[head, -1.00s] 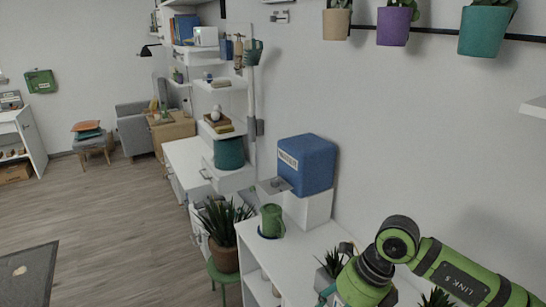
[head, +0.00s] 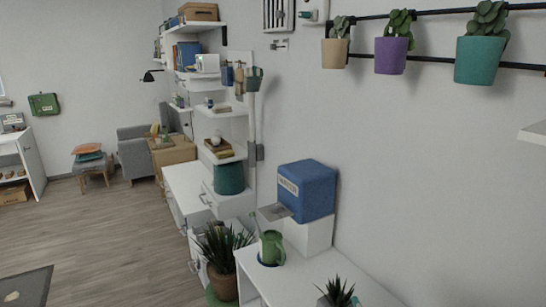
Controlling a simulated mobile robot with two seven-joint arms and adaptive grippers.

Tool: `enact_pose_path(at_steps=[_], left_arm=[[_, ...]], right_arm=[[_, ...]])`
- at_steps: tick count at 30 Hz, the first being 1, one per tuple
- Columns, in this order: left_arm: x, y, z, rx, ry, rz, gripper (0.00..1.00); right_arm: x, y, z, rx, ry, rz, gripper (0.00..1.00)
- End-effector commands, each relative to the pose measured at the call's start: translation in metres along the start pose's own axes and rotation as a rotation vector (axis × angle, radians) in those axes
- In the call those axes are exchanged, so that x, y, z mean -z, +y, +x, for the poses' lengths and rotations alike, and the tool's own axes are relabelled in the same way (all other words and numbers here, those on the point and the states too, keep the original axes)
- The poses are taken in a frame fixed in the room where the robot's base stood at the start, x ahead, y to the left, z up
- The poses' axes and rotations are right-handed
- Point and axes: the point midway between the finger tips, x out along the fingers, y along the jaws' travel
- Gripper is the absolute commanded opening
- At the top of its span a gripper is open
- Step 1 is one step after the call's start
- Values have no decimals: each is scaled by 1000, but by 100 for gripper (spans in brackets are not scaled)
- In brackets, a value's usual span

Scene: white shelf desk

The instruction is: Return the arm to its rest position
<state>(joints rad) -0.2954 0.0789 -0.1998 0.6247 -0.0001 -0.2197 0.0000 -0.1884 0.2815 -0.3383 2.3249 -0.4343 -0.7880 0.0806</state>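Neither of my arms nor grippers shows in the head view. The white shelf desk (head: 318,268) stands at the lower middle against the wall. On it a green mug (head: 271,247) stands upright on a small blue coaster, in front of a blue box with a label (head: 311,188) on a white block (head: 310,234). A small spiky plant (head: 337,293) is at the desk's near side, cut off by the bottom edge.
A potted plant (head: 222,260) stands left of the desk. Hanging pots in beige (head: 335,53), purple (head: 391,56) and teal (head: 478,60) are on a wall rail. A white shelf edge (head: 534,132) juts in at right. The wooden floor at left is mostly clear.

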Motion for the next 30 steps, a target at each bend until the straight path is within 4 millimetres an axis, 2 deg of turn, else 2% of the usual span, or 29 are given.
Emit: enact_pose_path(at_steps=[1,3,6,9,12,18,26,30], left_arm=[[4,0,0,1,6,0,43],[4,-1,0,1,8,0,43],[4,-1,0,1,6,0,43],[1,0,0,1,3,0,43],[-2,0,0,0,-3,0,43],[-7,0,0,-1,-11,0,43],[-9,0,3,-1,-13,1,43],[-9,0,5,-1,-13,1,43]], right_arm=[[-37,-8,-13,29,-146,64,56],[-80,-19,-34,72,-322,130,56],[-123,-35,-66,133,-521,198,56],[-153,-50,-97,188,-676,246,56],[-174,-63,-128,243,-808,284,56],[-203,-85,-190,350,-1037,346,56],[-263,-120,-162,360,-1062,336,56],[-304,-144,-154,369,-1081,331,56]])
